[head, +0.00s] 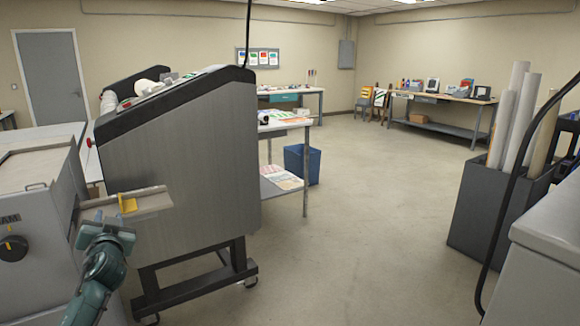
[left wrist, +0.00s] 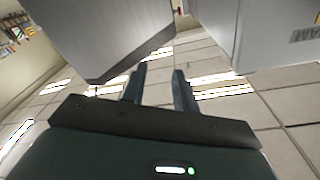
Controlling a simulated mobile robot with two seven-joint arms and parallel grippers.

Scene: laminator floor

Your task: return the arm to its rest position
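My left arm comes in at the lower left of the head view, with its teal gripper (head: 98,218) raised in front of the grey laminator (head: 185,150) and beside the pale cabinet with the dial (head: 30,230). In the left wrist view the two fingers of the left gripper (left wrist: 159,78) stand apart with nothing between them. Behind them are ceiling tiles and lights, with grey machine sides (left wrist: 100,35) above. The fingertips are small and hard to make out in the head view. My right gripper is in neither view.
A small ledge (head: 150,205) with a yellow piece (head: 127,203) juts out close to the left gripper. The middle floor is clear. A blue bin (head: 301,165) stands beyond the laminator. A dark box of rolls (head: 495,205) and a grey surface (head: 550,225) are at right.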

